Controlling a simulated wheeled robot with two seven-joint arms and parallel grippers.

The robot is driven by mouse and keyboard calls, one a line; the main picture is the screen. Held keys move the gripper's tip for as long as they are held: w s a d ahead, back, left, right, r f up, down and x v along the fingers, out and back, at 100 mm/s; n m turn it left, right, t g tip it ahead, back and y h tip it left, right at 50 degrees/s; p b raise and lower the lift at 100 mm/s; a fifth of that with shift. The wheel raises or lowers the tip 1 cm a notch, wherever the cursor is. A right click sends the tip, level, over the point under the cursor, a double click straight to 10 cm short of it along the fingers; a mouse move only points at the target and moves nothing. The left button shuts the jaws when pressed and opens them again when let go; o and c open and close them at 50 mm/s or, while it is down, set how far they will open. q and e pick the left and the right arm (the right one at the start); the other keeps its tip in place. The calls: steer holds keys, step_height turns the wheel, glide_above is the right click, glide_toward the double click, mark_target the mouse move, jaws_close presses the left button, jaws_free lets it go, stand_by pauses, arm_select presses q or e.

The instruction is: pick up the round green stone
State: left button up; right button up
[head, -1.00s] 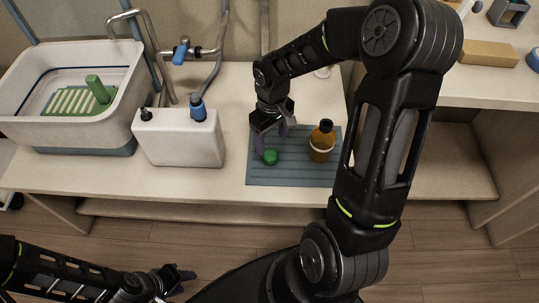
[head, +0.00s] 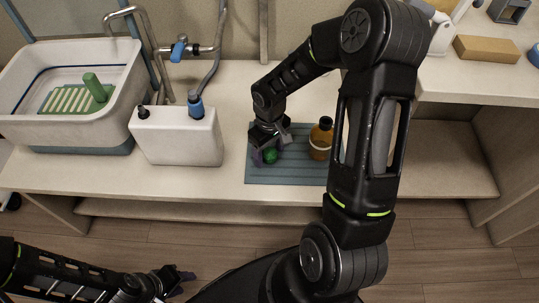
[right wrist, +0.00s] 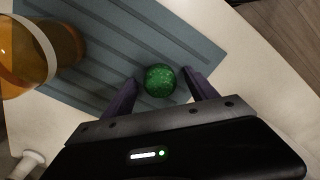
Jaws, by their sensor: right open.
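The round green stone (head: 270,156) rests on the ribbed blue-grey mat (head: 290,176). In the right wrist view the stone (right wrist: 160,80) is speckled green and lies between the two purple fingertips of my right gripper (right wrist: 160,77). The gripper is open, with a small gap showing on each side of the stone. In the head view my right gripper (head: 267,156) is low over the mat, one finger on either side of the stone. My left gripper (head: 178,278) is at the lower left, away from the counter; its opening is unclear.
An amber bottle with a dark cap (head: 321,138) stands on the mat, close to the right of my right gripper. A white box (head: 178,137) with a blue fitting and a white basin (head: 125,88) stand further left. Bare counter lies around the mat.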

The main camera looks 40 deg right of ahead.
steer(key=shift+c, duration=0.5)
jaws_close()
stand_by(0.6)
